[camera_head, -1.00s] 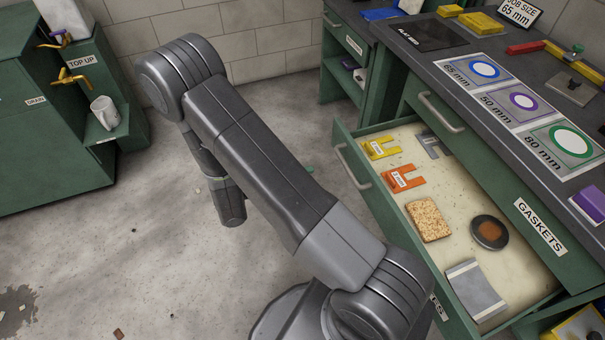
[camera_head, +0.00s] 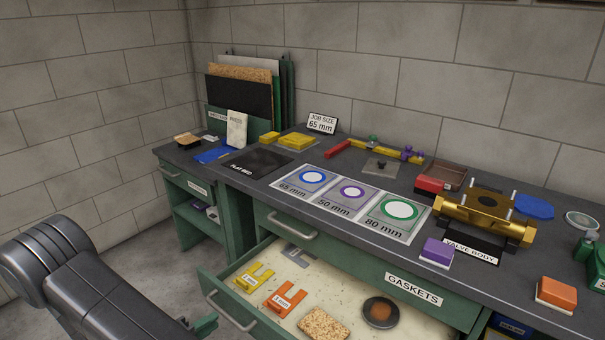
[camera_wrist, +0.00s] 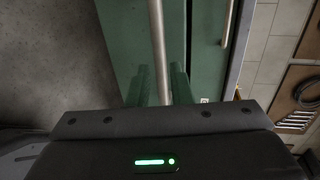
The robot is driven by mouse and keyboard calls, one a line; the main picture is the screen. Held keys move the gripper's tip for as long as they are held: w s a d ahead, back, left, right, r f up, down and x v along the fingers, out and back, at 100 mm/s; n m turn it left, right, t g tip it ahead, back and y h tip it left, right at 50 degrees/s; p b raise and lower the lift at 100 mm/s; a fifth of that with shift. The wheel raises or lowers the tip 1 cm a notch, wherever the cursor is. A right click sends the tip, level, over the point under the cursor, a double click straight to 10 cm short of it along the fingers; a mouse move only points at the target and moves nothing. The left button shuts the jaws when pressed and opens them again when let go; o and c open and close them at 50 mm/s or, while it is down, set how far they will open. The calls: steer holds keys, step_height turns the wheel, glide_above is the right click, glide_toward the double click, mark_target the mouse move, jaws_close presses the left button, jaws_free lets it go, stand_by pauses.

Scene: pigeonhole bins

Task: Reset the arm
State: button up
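My gripper (camera_wrist: 160,75) shows in the wrist view as two green fingers standing apart. A metal drawer handle (camera_wrist: 158,40) runs between them in the picture, with a gap on each side. How deep the handle sits between the fingers I cannot tell. In the head view my arm fills the lower left, and a green fingertip shows at the bottom edge near the handle (camera_head: 229,311) of the open gaskets drawer (camera_head: 385,322). The rest of the gripper is hidden or out of frame there.
The open drawer holds a yellow shim (camera_head: 254,277), an orange shim (camera_head: 285,299), a cork piece (camera_head: 324,324) and a round dark dish (camera_head: 381,312). The bench above carries size cards (camera_head: 352,198) and a brass valve body (camera_head: 484,212). Grey floor lies left of the drawer.

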mark_target(224, 312)
steer(key=shift+x, duration=2.7)
steer(key=shift+s+f, duration=0.1)
